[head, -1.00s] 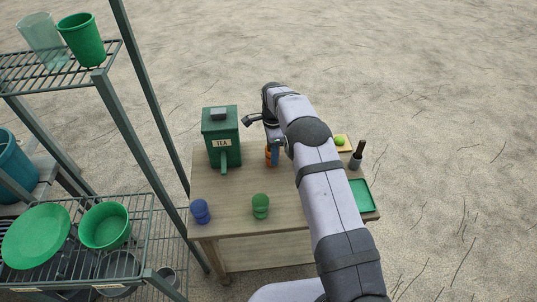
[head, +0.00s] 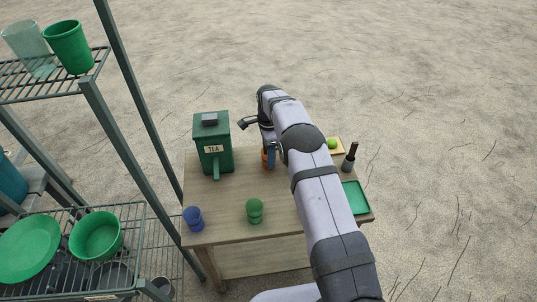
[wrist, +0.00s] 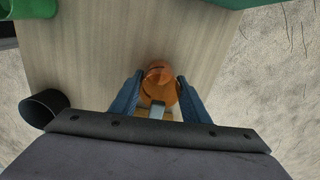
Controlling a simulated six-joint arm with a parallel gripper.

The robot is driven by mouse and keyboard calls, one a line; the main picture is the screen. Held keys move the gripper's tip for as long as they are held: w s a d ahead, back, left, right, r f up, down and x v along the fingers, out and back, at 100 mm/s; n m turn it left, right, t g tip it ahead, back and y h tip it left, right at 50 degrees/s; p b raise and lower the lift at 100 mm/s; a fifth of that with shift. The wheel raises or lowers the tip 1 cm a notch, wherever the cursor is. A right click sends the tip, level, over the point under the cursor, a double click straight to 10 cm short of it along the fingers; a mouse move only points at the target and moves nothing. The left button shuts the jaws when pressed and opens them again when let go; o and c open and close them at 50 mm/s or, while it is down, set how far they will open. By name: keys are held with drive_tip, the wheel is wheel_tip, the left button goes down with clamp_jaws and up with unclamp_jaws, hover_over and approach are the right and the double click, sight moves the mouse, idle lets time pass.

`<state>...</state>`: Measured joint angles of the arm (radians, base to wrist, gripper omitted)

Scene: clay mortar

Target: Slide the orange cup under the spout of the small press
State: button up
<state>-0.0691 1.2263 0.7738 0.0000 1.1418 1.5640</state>
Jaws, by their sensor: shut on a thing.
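The orange cup (head: 265,160) stands on the wooden table, right of the green box. In the wrist view the orange cup (wrist: 160,83) sits between the two blue fingers of my gripper (wrist: 158,94), which is shut on it. In the head view my gripper (head: 270,153) partly hides the cup. The green press (head: 213,140), a box labelled TEA with a grey top, stands at the table's back left. Its green spout (head: 216,171) points toward the front. The cup is apart from the spout, to its right.
A blue cup (head: 193,218) and a green cup (head: 255,211) stand near the table's front. A green tray (head: 355,197), a dark bottle-like item (head: 350,157) and a yellow-green fruit (head: 332,143) are at the right. A wire shelf (head: 60,80) stands left.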

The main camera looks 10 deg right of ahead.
drive_tip(key=shift+f, duration=0.1)
drive_tip(key=o, duration=1.3)
drive_tip(key=shift+r+p, duration=2.65)
drive_tip(key=shift+r, duration=1.4)
drive_tip(key=shift+r, duration=0.1)
wheel_tip(320, 180, up, 5)
drive_tip(key=p, duration=0.3)
drive_tip(key=shift+p, duration=0.35)
